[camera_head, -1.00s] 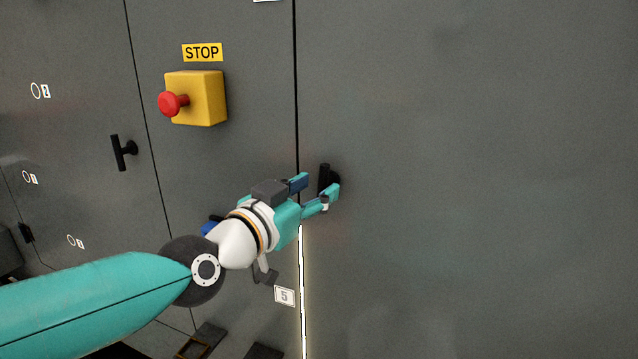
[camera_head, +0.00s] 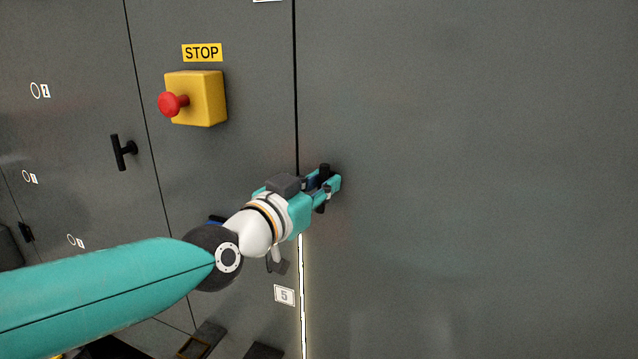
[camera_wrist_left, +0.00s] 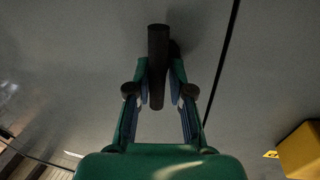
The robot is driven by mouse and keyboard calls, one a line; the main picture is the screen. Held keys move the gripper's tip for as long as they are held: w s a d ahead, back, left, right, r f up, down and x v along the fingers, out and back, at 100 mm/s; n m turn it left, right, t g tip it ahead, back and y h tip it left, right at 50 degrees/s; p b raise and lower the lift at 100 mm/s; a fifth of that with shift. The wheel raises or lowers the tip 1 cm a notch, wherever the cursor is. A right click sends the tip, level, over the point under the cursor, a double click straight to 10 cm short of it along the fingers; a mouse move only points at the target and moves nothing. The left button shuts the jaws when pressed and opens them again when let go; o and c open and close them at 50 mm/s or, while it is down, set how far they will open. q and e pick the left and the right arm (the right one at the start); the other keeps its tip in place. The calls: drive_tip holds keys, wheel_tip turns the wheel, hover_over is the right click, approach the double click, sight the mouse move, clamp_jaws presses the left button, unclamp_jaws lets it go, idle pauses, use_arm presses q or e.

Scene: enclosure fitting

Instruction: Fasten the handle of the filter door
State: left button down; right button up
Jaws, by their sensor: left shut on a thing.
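The door handle (camera_head: 324,170) is a black bar on the large grey door (camera_head: 470,200), close to the door's left edge. My left gripper (camera_head: 328,184) is shut on the handle, with a teal finger on each side of it. In the left wrist view the black handle bar (camera_wrist_left: 157,66) stands between the two fingertips (camera_wrist_left: 160,84), and its stem meets the door behind. The bar looks near upright in the head view. My right gripper is in neither view.
A yellow box (camera_head: 205,98) with a red stop button (camera_head: 170,104) sticks out left of the door. Another black handle (camera_head: 122,152) is on a panel further left. A bright strip (camera_head: 303,295) shows along the lower door seam. The door's right side is clear.

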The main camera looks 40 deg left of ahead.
use_arm(q)
drive_tip(key=shift+f+n+b, duration=0.25)
drive_tip(key=shift+n+b, duration=0.05)
drive_tip(key=shift+b, duration=0.4)
drive_tip(key=shift+r+n, duration=0.1)
drive_tip(key=shift+n, duration=0.2)
drive_tip(key=shift+r, duration=0.1)
drive_tip(key=c, duration=1)
unclamp_jaws()
drive_tip(key=s, duration=1.2)
drive_tip(key=shift+d+f, duration=0.2)
